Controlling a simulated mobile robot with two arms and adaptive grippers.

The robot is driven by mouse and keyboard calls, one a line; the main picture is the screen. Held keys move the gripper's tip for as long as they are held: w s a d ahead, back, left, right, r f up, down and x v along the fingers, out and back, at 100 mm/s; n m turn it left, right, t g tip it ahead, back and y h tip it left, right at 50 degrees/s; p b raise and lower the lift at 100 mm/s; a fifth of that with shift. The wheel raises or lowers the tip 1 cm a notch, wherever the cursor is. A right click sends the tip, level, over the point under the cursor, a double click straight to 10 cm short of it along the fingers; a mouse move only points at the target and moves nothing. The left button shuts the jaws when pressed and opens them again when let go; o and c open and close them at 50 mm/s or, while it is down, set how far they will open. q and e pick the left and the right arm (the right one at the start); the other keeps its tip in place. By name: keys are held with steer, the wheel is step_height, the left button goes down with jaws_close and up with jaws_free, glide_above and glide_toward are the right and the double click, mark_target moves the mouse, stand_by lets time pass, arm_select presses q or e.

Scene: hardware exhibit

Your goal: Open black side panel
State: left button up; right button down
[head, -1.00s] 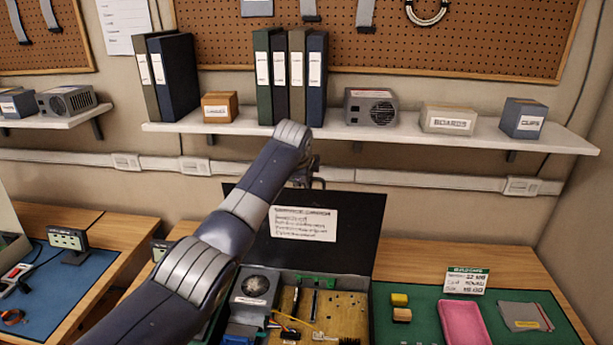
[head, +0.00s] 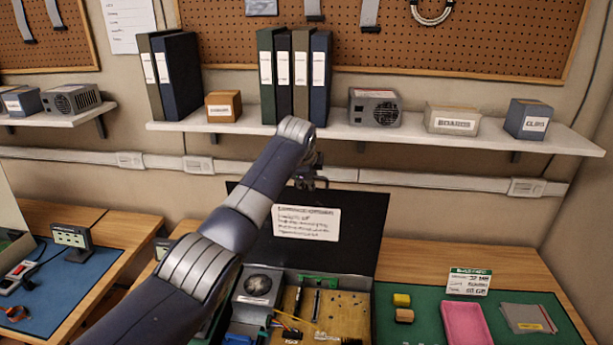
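The black side panel (head: 350,230) stands raised at the back of an open computer case (head: 362,290). It carries a white printed label (head: 306,223). The case shows a fan unit, a gold board and cables inside. My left arm reaches in from the lower left across the panel's left part and the case. My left gripper (head: 312,180) is at the panel's top edge, small and dark, partly behind the wrist. I cannot tell whether its fingers are shut on the edge. My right gripper is not in view.
A wall shelf (head: 420,137) with binders and boxes runs above the panel. A conduit crosses the wall behind my gripper.

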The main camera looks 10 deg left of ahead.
arm_select(q)
steer(key=v, duration=1.2)
